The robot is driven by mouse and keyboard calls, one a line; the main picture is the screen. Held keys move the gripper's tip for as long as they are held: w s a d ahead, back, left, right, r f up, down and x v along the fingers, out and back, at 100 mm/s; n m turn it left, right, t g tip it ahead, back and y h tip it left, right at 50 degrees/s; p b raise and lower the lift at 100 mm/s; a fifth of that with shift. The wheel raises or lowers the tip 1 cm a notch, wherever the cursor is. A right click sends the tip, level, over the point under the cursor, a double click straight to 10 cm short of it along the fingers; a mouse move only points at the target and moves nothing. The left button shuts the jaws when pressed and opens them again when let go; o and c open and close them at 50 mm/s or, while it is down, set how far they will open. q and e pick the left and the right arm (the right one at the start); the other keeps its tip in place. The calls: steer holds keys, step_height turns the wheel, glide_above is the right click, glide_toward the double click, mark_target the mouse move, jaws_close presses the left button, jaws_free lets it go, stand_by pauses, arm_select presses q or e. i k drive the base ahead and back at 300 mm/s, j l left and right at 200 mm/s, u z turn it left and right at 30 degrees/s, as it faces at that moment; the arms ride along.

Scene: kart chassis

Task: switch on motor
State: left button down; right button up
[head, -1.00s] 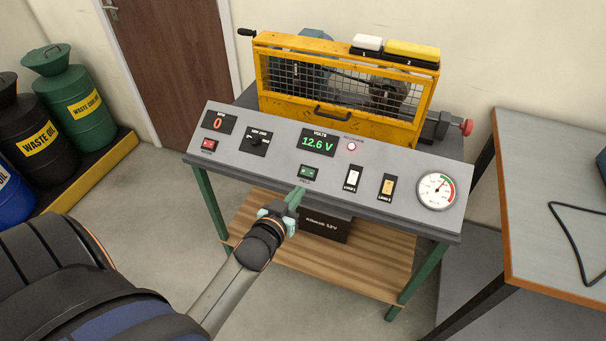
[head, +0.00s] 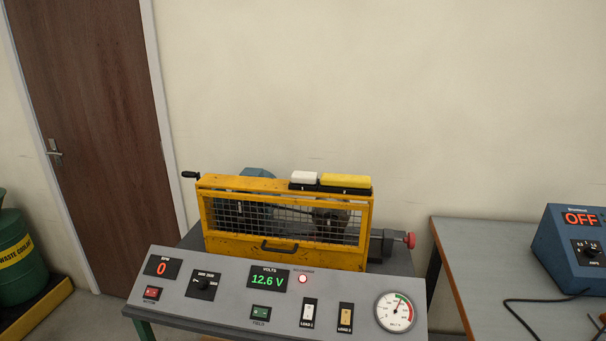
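The grey control panel (head: 227,294) is on the test bench at the bottom of the head view. A small red rocker switch (head: 152,293) sits at its left end, under the RPM display (head: 163,267), which reads 0. The label under this switch is too small to read surely. A black rotary knob (head: 204,286) is to its right. The volts display (head: 267,280) reads 12.6 V, with a lit red lamp (head: 303,279) beside it. A green rocker switch labelled FIELD (head: 261,312) is below the display. Neither of my grippers is in view.
A yellow mesh guard (head: 284,246) stands closed behind the panel. Two load switches, white (head: 309,309) and yellow (head: 345,317), and a round gauge (head: 396,312) are at right. A blue box (head: 564,256) reading OFF stands on the right table (head: 470,254).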

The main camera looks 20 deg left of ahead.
mark_target(150, 292)
steer(key=u, duration=1.8)
